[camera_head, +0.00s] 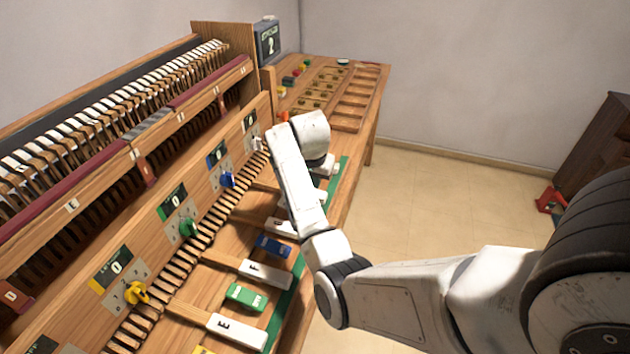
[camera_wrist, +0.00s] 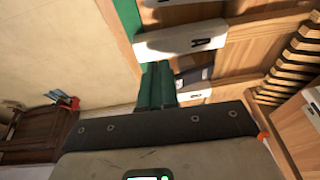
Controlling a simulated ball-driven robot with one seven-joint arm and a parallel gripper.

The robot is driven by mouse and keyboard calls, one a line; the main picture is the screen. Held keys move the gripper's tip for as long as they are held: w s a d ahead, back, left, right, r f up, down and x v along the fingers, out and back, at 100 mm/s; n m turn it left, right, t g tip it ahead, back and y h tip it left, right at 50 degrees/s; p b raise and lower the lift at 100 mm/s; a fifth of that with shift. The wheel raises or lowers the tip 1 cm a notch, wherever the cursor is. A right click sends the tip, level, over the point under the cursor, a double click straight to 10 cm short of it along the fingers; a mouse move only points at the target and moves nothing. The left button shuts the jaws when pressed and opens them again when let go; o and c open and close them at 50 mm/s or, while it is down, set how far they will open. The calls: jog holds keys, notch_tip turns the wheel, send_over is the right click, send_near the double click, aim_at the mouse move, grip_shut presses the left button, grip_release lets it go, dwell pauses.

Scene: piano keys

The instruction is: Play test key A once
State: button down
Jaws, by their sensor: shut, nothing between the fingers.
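The white test keys lie in a row along the front of the bench in the head view. Keys marked E (camera_head: 237,332) and F (camera_head: 264,273) are readable; a further white key (camera_head: 282,228) is partly covered by my arm. No letter A can be read, so I cannot tell which key is A. In the wrist view my gripper (camera_wrist: 158,70) is shut and empty, its dark green fingers over the key row. One white key (camera_wrist: 180,40) lies just beyond the fingertips and another white key (camera_wrist: 194,97) beside them. Contact cannot be told. In the head view my arm hides the fingers.
Green (camera_head: 246,297) and blue (camera_head: 274,246) blocks sit between the keys. Yellow (camera_head: 136,292), green (camera_head: 188,229) and blue (camera_head: 228,180) knobs stand on the panel behind. A display (camera_head: 269,43) reads 2. Open floor (camera_head: 440,170) lies right of the bench.

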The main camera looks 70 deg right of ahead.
jog(key=v, duration=1.1)
jog(key=shift+w+r+b, duration=0.3)
jog(key=shift+r+b, duration=0.05)
jog(key=shift+b, duration=0.05)
jog(key=shift+d, duration=0.1)
